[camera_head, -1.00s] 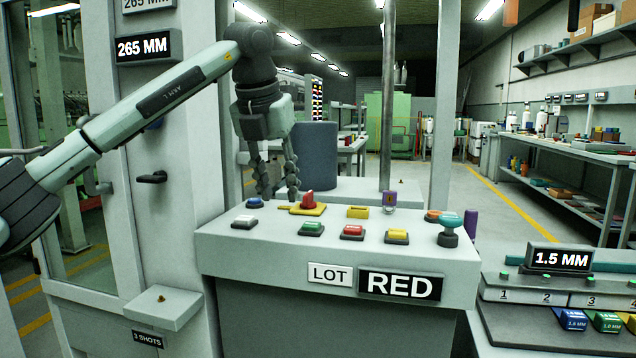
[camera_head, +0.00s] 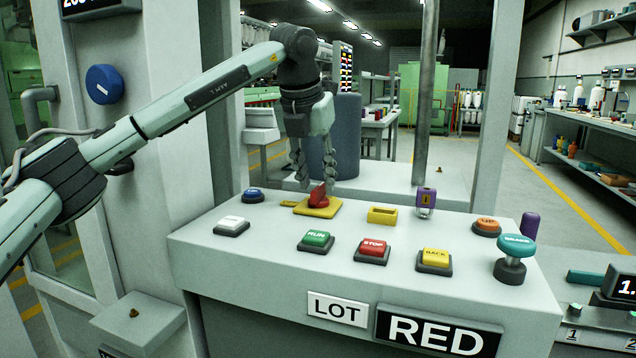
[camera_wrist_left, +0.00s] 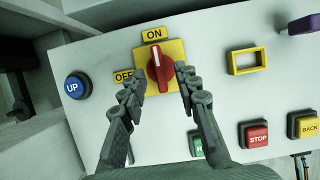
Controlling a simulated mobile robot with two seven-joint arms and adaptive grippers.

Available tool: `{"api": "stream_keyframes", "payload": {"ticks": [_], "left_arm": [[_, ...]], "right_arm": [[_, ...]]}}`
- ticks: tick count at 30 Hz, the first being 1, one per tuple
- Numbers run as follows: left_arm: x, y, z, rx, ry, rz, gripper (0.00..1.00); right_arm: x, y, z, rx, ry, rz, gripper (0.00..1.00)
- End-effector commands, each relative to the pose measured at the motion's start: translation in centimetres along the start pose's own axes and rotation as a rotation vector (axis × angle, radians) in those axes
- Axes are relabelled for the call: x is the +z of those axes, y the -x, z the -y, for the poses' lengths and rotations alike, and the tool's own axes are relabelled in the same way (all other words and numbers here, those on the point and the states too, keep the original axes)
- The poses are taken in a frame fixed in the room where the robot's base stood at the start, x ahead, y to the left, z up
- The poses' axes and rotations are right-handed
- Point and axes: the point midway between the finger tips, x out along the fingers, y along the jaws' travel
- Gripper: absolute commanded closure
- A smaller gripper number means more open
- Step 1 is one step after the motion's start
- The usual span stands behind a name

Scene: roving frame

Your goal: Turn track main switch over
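The main switch is a red knob (camera_head: 318,195) on a yellow plate (camera_head: 300,209) on the console top. In the left wrist view the red knob (camera_wrist_left: 159,72) has a white mark at its upper end, towards the ON label (camera_wrist_left: 154,35). The OFF label (camera_wrist_left: 124,76) is at the plate's left. My left gripper (camera_head: 315,172) points down over the switch, fingers apart and empty. In the wrist view its fingers (camera_wrist_left: 161,90) are on either side of the knob's lower end; contact cannot be told. My right gripper is not in view.
Around the switch are a blue UP button (camera_head: 253,195), green RUN (camera_head: 316,239), red STOP (camera_head: 372,249) and yellow BACK (camera_head: 435,258). An empty yellow holder (camera_head: 382,215) and a purple tag-like piece (camera_head: 426,199) are to its right. A teal mushroom button (camera_head: 515,247) stands far right.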

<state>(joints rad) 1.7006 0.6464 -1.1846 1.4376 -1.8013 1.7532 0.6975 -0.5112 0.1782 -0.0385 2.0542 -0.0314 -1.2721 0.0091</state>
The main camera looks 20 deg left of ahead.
Motion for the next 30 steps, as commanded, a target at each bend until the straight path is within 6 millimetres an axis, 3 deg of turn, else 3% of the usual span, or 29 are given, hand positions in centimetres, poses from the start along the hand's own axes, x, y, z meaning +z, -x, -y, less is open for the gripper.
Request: {"api": "stream_keyframes", "payload": {"ticks": [6, 14, 22, 30], "left_arm": [[0.0, -1.9, -0.1, 0.000, 0.001, 0.001, 0.69], [0.0, -2.1, -0.1, 0.000, 0.001, 0.001, 0.69], [0.0, -2.1, -0.1, 0.000, 0.001, 0.001, 1.00], [0.0, -2.1, 0.0, 0.001, 0.004, 0.001, 1.00]], "right_arm": [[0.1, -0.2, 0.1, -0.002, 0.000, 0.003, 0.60], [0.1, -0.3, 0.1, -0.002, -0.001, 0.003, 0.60], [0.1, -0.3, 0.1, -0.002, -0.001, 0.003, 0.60], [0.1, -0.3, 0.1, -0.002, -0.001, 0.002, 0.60]]}}
